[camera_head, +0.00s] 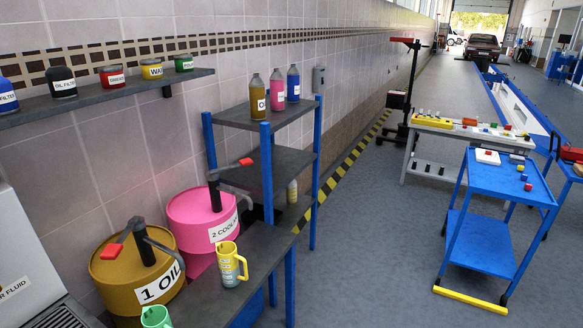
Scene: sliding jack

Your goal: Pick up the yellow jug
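The yellow jug (229,264) stands upright on a dark shelf (212,297) in the lower middle of the head view. Its upper part and handle are yellow, and its lower body looks grey. Neither of my grippers shows in this view, so their positions relative to the jug cannot be told.
A green jug (156,317) is cut off at the bottom edge. A yellow-brown drum (110,275) and a pink drum (190,222), both with pumps, stand behind the shelf. A blue-posted rack (291,187) rises behind the jug. Open floor (370,235) lies right, before a blue cart (495,180).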

